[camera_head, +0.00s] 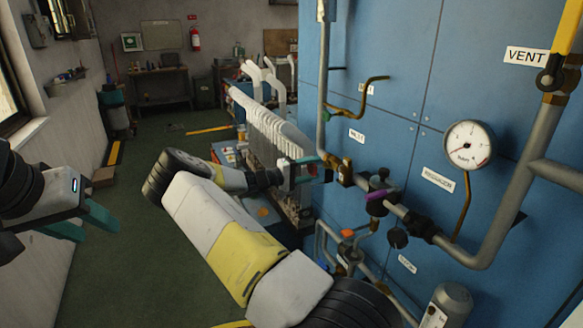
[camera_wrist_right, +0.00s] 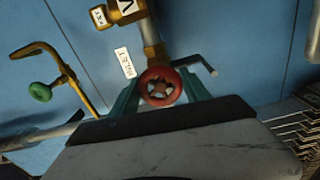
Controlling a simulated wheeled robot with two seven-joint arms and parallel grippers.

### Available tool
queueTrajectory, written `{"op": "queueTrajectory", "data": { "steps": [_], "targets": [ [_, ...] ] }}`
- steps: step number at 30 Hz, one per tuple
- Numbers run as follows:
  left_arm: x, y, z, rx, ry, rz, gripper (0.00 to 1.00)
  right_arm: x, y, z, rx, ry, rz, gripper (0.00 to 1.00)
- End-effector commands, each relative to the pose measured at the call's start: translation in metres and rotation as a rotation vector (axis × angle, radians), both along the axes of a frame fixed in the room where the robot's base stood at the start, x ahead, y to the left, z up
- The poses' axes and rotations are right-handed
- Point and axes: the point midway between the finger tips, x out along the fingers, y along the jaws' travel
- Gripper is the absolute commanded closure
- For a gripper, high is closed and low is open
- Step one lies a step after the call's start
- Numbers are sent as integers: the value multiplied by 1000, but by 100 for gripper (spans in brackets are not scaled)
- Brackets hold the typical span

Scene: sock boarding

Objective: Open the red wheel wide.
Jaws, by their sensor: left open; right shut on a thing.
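The red wheel (camera_wrist_right: 161,86) is a small spoked handwheel on a brass valve, below the INLET label (camera_wrist_right: 128,62) in the right wrist view. My right gripper (camera_wrist_right: 160,92) has its teal fingers on either side of the wheel and is shut on it. In the head view my right gripper (camera_head: 318,166) reaches the brass valve (camera_head: 345,173) on the pipe by the blue panel, and the wheel itself is hidden there. My left gripper (camera_head: 98,226) is open and empty at the far left, well away from the panel.
The blue panel (camera_head: 400,90) carries pipes, a pressure gauge (camera_head: 470,147), a yellow lever (camera_head: 568,28) by the VENT label and a purple handle (camera_head: 381,195). A green knob (camera_wrist_right: 40,91) is left of the wheel. A white rack (camera_head: 268,130) stands behind my right forearm. Open floor lies left.

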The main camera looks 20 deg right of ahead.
Motion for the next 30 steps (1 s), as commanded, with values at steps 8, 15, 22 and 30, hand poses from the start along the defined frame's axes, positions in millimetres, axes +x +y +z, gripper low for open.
{"op": "queueTrajectory", "data": {
  "steps": [8,15,22,30],
  "targets": [
    [0,0,0,0,0,0,59,1,1,0,-17,260,3,86],
    [0,0,0,0,0,0,59,1,1,0,-35,487,4,86],
    [0,0,0,0,0,0,59,1,1,0,-53,705,4,86],
    [0,0,0,0,0,0,59,2,1,1,-74,960,4,86]
  ]
}}
